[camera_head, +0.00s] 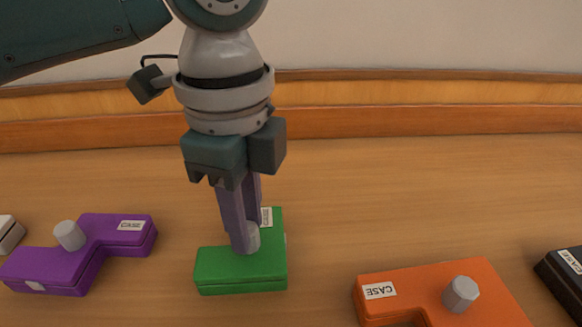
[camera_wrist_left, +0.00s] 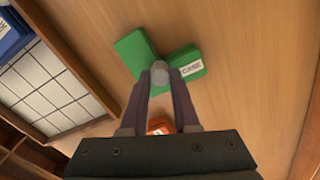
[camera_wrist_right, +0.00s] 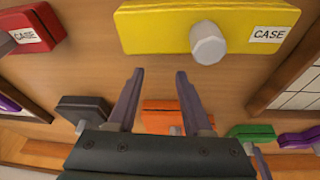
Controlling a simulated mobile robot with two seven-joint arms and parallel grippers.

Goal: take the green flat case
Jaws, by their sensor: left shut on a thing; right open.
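The green flat case (camera_head: 225,273) is L-shaped, with a white CASE label and a grey knob. In the head view it is just left of the middle, seemingly flat on the wooden counter. My left gripper (camera_head: 246,247) points down from above and is shut on the knob, which its fingers partly hide. The left wrist view shows the green case (camera_wrist_left: 134,52) and the grey knob (camera_wrist_left: 160,70) between the fingertips. My right gripper (camera_wrist_right: 158,74) is open and empty in the right wrist view, with the green case (camera_wrist_right: 250,131) far off to its right.
A purple case (camera_head: 110,233) lies left of the green one. An orange case (camera_head: 410,283) and a black case (camera_head: 566,277) lie to the right. A yellow case (camera_wrist_right: 165,28) and a red case (camera_wrist_right: 37,29) show in the right wrist view. Bare counter lies behind the green case.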

